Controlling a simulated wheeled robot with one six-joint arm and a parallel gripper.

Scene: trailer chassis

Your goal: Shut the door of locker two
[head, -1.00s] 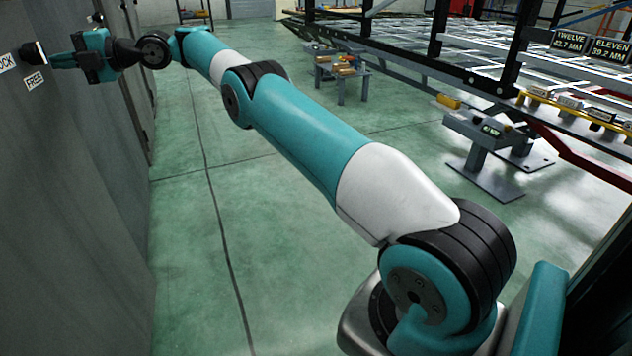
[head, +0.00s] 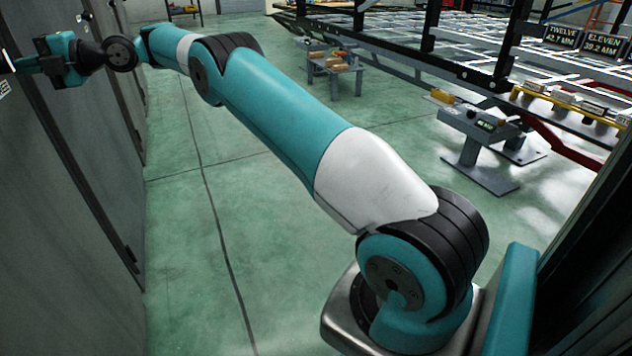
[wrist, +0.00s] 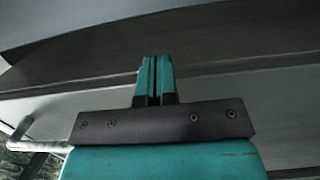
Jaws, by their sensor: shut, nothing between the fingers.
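A grey locker door (head: 50,220) fills the lower left of the head view. Its long edge runs down beside a dark seam, and the locker number is not readable. My gripper (head: 14,68) is at the left edge, shut, its fingertips at or close to the door's face. Whether they touch it is unclear. In the wrist view my closed fingers (wrist: 154,80) point at grey panels (wrist: 240,95) with a dark horizontal band. Nothing is between the fingers. A cut-off white label (head: 4,88) shows below the fingertips. The door's knob is out of view.
More grey locker fronts (head: 95,110) continue along the left wall. The green floor (head: 240,230) beside them is clear. A small bench (head: 335,68), a grey stand (head: 478,140) and the trailer chassis frame (head: 440,68) stand to the right.

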